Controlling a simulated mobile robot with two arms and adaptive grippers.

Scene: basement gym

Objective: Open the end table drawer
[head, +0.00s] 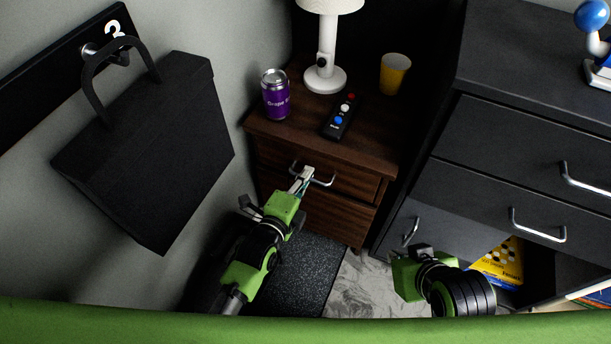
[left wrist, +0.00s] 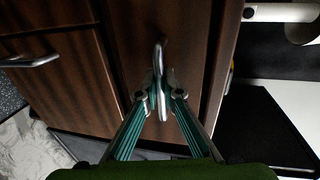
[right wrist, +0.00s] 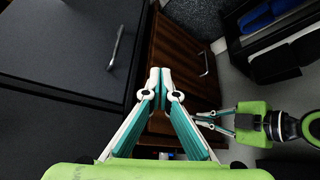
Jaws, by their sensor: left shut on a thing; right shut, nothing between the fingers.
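The dark wood end table (head: 385,158) stands against the back wall with two drawers. The upper drawer (head: 345,184) has a silver bar handle (head: 326,182); the drawer front looks about flush with the table. My left gripper (head: 301,181) is shut on that handle, which also shows between its fingers in the left wrist view (left wrist: 159,68). My right gripper (right wrist: 159,84) is shut and empty, low in front of the dark cabinet, apart from the end table. In the head view its fingers are hidden.
A lamp (head: 325,78), a purple can (head: 275,94), a remote (head: 341,116) and a yellow cup (head: 395,74) stand or lie on the end table. A dark cabinet (head: 520,130) is close on the right, its lower compartment open. A black bag (head: 150,150) hangs at left.

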